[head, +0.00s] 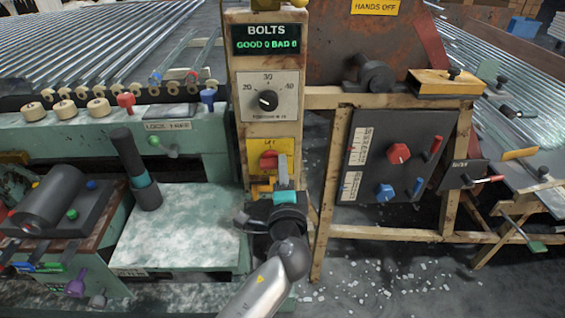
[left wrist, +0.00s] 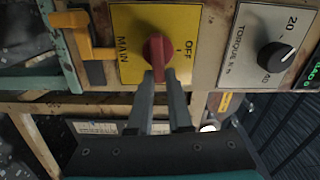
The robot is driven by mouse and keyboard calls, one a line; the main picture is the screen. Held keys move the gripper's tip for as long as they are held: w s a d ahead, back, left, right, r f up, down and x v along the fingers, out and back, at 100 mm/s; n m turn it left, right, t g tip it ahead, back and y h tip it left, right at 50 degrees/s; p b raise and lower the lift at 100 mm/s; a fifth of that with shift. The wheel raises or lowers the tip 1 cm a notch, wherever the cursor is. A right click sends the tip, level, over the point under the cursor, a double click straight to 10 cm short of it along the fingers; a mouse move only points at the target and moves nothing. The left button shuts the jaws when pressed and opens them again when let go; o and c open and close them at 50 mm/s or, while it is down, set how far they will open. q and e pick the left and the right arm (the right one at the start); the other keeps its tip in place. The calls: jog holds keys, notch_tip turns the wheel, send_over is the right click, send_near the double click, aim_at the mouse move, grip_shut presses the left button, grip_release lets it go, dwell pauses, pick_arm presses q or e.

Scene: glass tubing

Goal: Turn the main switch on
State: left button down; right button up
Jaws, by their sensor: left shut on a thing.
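The main switch is a red knob (head: 267,160) on a yellow plate (head: 287,146) low on the upright wooden panel. In the left wrist view the red knob (left wrist: 157,52) sits on the yellow plate (left wrist: 129,18) marked MAIN and OFF. My left gripper (head: 284,172) reaches up to the plate from below. Its two grey fingertips (left wrist: 160,76) are shut on the red knob, one on each side. The fingers partly hide the plate in the head view. My right gripper is not in view.
An orange lever (left wrist: 87,40) is close beside the yellow plate. The torque dial (head: 267,101) and the BOLTS display (head: 266,39) are above. A slanted black panel (head: 375,125) with red and blue knobs stands to the right. A green bench (head: 180,225) is at left.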

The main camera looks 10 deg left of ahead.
pick_arm(q)
jog(key=shift+m, duration=0.6)
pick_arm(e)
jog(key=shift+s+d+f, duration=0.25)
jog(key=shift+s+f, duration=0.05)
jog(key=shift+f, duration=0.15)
pick_arm(q)
jog(key=c, duration=0.8)
grip_release()
jog(key=shift+f, duration=0.15)
jog(key=shift+c, duration=0.2)
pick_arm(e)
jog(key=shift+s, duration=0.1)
